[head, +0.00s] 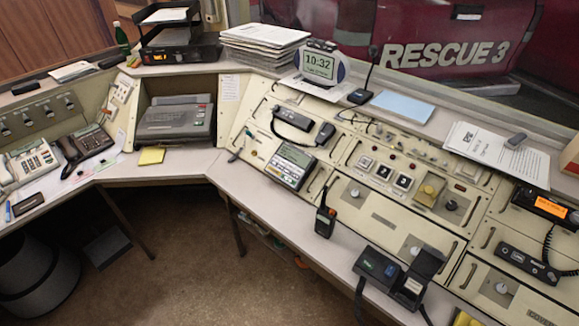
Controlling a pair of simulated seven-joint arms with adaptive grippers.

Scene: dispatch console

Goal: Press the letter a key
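No key that I can read as the letter a shows in the head view; markings are too small to tell. A console unit with a small screen and rows of keys (290,166) is set in the sloped cream panel (383,215) at the middle. Right of it are square buttons, a white one (365,162) and a dark one with a pale mark (403,182). Neither of my grippers is in view.
A handheld radio (325,219) stands on the desk's front edge, with an open black case (398,277) to its right. Desk phones (83,144) are at left, a printer-like machine (176,121) in the corner. A clock (320,66) and papers (495,153) lie along the upper ledge.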

